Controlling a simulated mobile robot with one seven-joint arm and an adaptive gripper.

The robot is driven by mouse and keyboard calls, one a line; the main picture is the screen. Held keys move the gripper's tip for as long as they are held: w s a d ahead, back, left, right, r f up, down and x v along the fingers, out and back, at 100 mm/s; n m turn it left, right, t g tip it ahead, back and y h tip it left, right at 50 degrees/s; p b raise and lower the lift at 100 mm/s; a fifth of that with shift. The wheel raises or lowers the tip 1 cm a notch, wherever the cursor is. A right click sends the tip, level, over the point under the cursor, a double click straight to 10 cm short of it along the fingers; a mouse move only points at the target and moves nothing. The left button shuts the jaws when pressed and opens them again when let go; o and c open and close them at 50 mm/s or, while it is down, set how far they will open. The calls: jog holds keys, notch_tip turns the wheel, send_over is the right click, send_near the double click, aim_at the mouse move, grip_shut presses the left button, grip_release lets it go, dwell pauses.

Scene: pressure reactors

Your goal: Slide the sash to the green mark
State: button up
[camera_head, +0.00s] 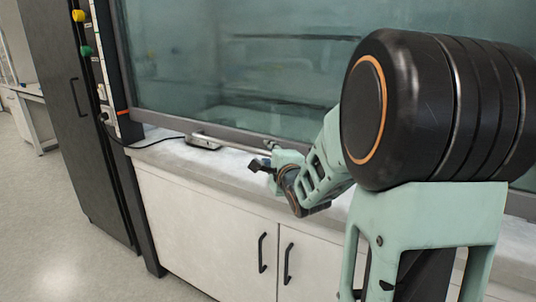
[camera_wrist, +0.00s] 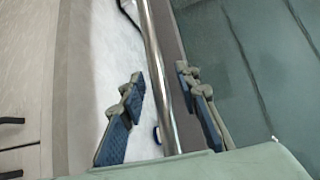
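The sash (camera_head: 220,60) is a large greenish glass pane with a grey bottom rail, low and close to the worktop in the head view. A shiny metal handle bar (camera_wrist: 160,65) runs along the rail in the wrist view. My gripper (camera_head: 262,162) is at the handle in the head view. In the wrist view my gripper (camera_wrist: 160,88) is open, with one blue-padded finger on each side of the bar and gaps visible. A post (camera_head: 108,70) left of the sash carries a scale strip with small coloured marks; I cannot clearly pick out the green one.
A pale worktop (camera_head: 165,152) runs under the sash, with white cupboards (camera_head: 205,215) below. A small grey device (camera_head: 203,142) with a black cable lies on it. Yellow (camera_head: 78,15) and green (camera_head: 86,50) knobs are at the far left. Floor at left is clear.

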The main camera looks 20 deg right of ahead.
jog(key=shift+c, duration=0.4)
grip_shut()
jog(key=shift+r, duration=0.1)
jog(key=p, duration=2.9)
send_near(269, 30)
jog(key=w, duration=0.1)
jog(key=w+a, duration=0.1)
jog(key=w+f, duration=0.1)
jog(key=shift+w+a, duration=0.2)
jog(key=shift+w, duration=0.2)
jog(key=shift+f, duration=0.1)
jog(key=shift+o, duration=0.4)
grip_release()
